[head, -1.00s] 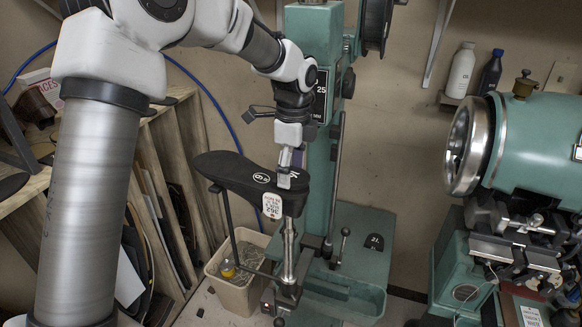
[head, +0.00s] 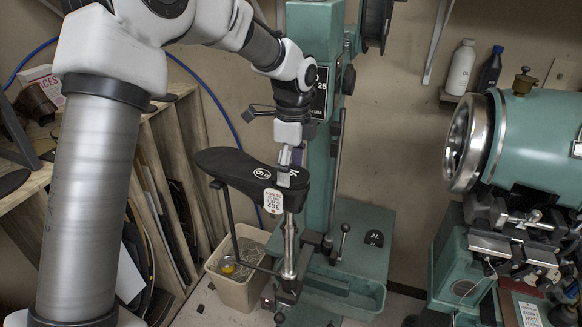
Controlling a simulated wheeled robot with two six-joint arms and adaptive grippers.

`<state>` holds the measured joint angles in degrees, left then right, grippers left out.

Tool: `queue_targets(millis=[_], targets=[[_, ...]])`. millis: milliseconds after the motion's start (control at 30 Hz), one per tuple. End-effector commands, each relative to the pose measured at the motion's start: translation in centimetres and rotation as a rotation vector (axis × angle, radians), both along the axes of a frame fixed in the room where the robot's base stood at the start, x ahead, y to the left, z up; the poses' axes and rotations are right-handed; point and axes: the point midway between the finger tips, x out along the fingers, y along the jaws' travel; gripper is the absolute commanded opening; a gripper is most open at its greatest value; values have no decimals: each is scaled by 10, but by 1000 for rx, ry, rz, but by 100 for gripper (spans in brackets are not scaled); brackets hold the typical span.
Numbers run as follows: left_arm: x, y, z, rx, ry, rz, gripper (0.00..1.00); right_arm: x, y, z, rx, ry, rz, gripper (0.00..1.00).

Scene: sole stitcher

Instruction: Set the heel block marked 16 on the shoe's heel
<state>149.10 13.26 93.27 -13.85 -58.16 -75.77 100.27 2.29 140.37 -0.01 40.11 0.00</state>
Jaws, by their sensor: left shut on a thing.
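The black shoe (head: 222,165) sits sole-up on the metal post (head: 289,245), its toe to the left and its heel to the right. A white mark shows on its sole, and a white tag (head: 273,201) hangs at its side. My left gripper (head: 291,166) points down at the heel end, shut on a small dark heel block (head: 297,178). Only part of a white mark shows on this block, too small to read. The block is at the heel; I cannot tell whether it touches. My right gripper is not in view.
Another dark block (head: 374,238) with a white mark lies on the green machine base (head: 365,262). A beige bin (head: 232,287) stands below the shoe. The green machine column (head: 318,190) is close behind my gripper. A large green machine (head: 535,150) stands at right.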

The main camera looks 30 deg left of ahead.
Motion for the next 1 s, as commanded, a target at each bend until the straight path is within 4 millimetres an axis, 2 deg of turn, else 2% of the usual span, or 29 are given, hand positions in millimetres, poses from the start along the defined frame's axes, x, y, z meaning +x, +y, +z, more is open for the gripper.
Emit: queue_targets(millis=[233, 267, 300, 333, 733, 867, 1000], targets=[[0, 0, 0, 0, 0, 0, 39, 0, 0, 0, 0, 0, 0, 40], [0, 0, 0, 0, 0, 0, 78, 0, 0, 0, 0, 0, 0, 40], [0, 0, 0, 0, 0, 0, 92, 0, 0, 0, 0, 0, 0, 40], [0, 0, 0, 0, 0, 0, 100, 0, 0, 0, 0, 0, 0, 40], [1, 0, 4, 0, -2, 0, 100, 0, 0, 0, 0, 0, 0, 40], [2, 0, 23, 0, -4, 1, 100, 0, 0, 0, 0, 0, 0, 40], [3, 0, 59, 1, -6, 1, 100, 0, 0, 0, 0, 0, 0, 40]])
